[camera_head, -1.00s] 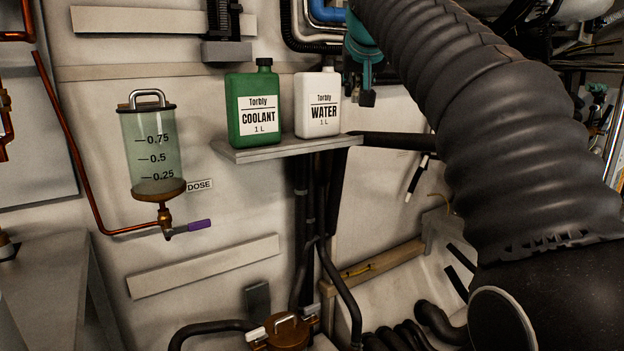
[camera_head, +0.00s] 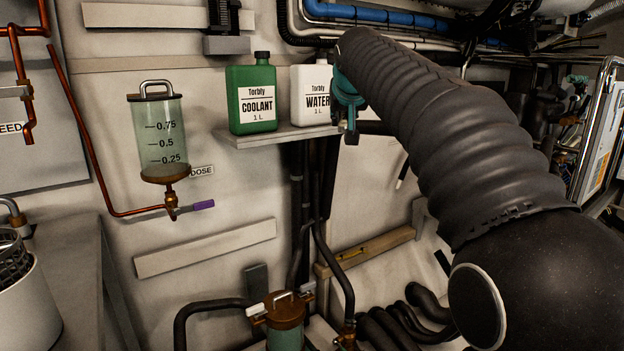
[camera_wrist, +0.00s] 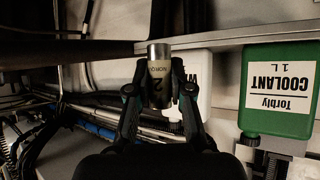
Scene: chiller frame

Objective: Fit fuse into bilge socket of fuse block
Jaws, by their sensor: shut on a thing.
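The fuse (camera_wrist: 159,72) is a short cylinder with metal ends and a pale printed band, seen in the wrist view. My gripper (camera_wrist: 159,92) is shut on it, one dark finger on each side, and its upper end sticks out past the fingertips. In the head view my gripper (camera_head: 348,98) is small and teal-dark, in front of the right side of the white water bottle. The fuse cannot be made out there. I cannot make out the fuse block or its bilge socket in either view.
A grey shelf (camera_head: 285,136) holds the green coolant bottle (camera_head: 252,98) and the water bottle (camera_head: 308,88). A dosing cylinder (camera_head: 161,135) with a purple-handled valve hangs on the left. Hoses and a brass-lidded strainer (camera_head: 285,312) are below. A bright rail frame (camera_head: 587,130) stands at right.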

